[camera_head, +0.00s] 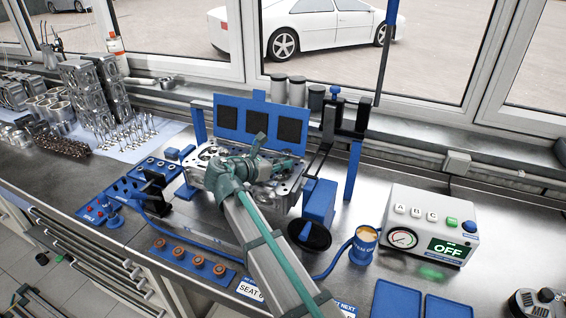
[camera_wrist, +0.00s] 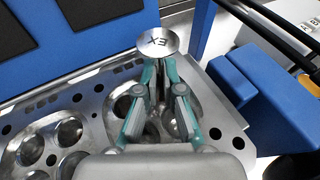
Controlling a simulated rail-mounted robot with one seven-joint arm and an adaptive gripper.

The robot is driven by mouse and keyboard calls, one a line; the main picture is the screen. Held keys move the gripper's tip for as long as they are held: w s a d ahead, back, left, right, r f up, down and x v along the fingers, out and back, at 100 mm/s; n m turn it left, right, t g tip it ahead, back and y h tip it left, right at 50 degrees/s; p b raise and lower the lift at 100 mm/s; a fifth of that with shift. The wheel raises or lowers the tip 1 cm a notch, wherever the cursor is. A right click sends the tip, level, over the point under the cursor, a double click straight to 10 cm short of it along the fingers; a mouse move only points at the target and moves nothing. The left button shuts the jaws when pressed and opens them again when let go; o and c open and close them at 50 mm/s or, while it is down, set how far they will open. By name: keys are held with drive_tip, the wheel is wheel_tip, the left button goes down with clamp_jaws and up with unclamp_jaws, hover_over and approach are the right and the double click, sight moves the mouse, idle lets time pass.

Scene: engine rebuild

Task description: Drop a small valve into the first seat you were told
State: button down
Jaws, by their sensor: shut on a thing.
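My gripper (camera_wrist: 160,72) is shut on a small valve (camera_wrist: 158,41) in the wrist view. The valve's round silver head faces up at the camera and carries dark letters that look like "EX". Its stem is hidden between the fingers. The gripper is over the right end of the cylinder head (camera_wrist: 40,137), above a chamber with round seats. Other round seats (camera_wrist: 70,132) show at the left. In the head view my arm covers the middle of the cylinder head (camera_head: 290,184), and the valve cannot be made out there. I cannot tell whether the stem touches the head.
A blue panel with dark squares (camera_head: 262,101) stands behind the cylinder head. A blue block (camera_wrist: 262,88) is close on the right. A control box (camera_head: 436,222) reading "OFF" stands farther right. Blue trays (camera_head: 397,300) are front right.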

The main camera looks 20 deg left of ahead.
drive_tip(key=shift+f, duration=0.25)
drive_tip(key=c, duration=1.2)
unclamp_jaws()
drive_tip(key=shift+c, duration=0.2)
drive_tip(key=shift+s, duration=0.1)
drive_tip(key=v, duration=1.2)
drive_tip(key=x, duration=1.2)
drive_tip(key=shift+r, duration=0.3)
drive_tip(key=shift+f, duration=0.1)
